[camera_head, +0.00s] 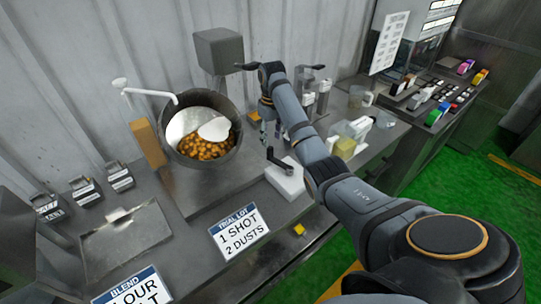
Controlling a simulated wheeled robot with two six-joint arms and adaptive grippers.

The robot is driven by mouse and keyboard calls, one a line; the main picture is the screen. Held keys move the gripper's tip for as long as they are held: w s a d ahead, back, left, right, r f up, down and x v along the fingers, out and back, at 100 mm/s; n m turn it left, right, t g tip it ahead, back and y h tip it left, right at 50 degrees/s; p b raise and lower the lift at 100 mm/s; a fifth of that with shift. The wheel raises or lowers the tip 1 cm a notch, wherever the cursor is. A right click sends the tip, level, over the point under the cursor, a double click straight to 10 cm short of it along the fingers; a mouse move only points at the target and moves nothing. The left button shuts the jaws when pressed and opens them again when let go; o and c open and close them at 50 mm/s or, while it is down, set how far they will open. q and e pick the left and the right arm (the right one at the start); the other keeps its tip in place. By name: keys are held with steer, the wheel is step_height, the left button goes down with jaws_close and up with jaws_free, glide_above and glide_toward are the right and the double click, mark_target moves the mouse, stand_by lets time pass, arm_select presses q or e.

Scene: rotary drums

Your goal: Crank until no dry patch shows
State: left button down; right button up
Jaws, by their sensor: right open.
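A tilted grey drum (172,150) stands on the bench, its mouth facing me. Brown-orange pieces (205,147) lie in its lower part. Above them is a pale inner surface (185,122) with a whiter patch (214,129); I cannot tell if any piece is dry. A dark crank handle (279,158) sits on a white block (288,180) right of the drum. My right gripper (267,134) hangs above and slightly left of the crank, open and apart from it. My left gripper is out of view.
A white spout (150,91) reaches over the drum's left rim. A "TRIAL LOT 1 SHOT 2 DUSTS" card (238,232) stands in front. Labelled containers (84,188) sit left beside a flat tray (125,240).

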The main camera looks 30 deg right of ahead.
mark_target(270, 147)
steer(key=f, duration=0.3)
steer(key=w+f+p, duration=0.1)
steer(key=f, duration=0.1)
steer(key=shift+a+f, duration=0.15)
steer(key=shift+f, duration=0.05)
steer(key=shift+s+f, duration=0.15)
steer(key=shift+f, duration=0.15)
steer(key=shift+s+f, duration=0.1)
steer(key=shift+f, duration=0.25)
steer(key=c, duration=1)
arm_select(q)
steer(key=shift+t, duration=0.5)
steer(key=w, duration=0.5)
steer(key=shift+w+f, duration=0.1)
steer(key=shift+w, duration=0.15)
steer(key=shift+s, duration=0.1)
